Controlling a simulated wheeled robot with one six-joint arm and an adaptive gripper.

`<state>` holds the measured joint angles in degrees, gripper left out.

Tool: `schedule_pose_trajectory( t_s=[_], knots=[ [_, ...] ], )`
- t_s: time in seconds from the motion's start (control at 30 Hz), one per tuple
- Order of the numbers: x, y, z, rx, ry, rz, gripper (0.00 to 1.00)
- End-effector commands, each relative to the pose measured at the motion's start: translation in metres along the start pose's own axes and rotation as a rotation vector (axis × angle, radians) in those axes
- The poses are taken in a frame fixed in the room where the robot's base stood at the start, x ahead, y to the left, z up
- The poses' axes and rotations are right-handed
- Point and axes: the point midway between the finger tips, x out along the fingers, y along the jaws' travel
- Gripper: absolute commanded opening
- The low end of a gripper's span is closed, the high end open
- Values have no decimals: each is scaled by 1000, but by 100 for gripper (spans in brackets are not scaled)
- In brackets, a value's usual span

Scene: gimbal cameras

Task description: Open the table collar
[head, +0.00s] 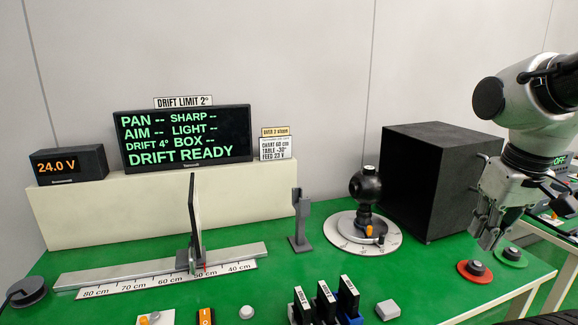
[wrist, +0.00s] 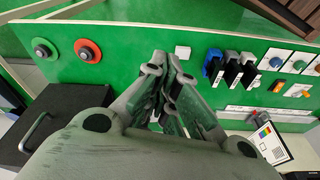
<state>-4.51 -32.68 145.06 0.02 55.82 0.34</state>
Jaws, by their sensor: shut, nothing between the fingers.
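A round grey turntable (head: 345,238) with a marked scale lies on the green table. A black gimbal camera (head: 366,186) stands on it. A small orange lever (head: 367,231) shows at the foot of the camera; I take this to be near the table collar, but its state is too small to tell. My gripper (head: 487,240) hangs at the right of the head view, well right of the turntable, fingers pointing down, shut and empty. The gripper also fills the middle of the wrist view (wrist: 168,60). The turntable is not visible in the wrist view.
An open black box (head: 432,180) stands behind, between turntable and arm. A red-ringed button (head: 476,270) and green-ringed button (head: 511,256) lie below the gripper. A grey post (head: 299,222) and a rail (head: 160,265) with upright chart are left. Black and blue blocks (head: 325,301) stand in front.

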Motion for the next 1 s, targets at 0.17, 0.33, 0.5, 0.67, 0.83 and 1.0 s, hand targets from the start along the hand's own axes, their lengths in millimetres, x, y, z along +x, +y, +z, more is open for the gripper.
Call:
schedule_pose_trajectory(
  t_s=[0.17, 0.33, 0.5, 0.67, 0.83, 1.0],
  knots=[
    [-26, 11, 14, 52, 134, 12, 0],
    [-34, 16, 16, 75, 172, 21, 27],
    [-21, 21, 17, 99, 105, 25, 37],
    [13, 26, 8, 165, -63, -1, 37],
    [63, 6, -23, 383, -197, -150, 37],
    [123, -21, -72, 779, -279, -315, 37]
  ],
)
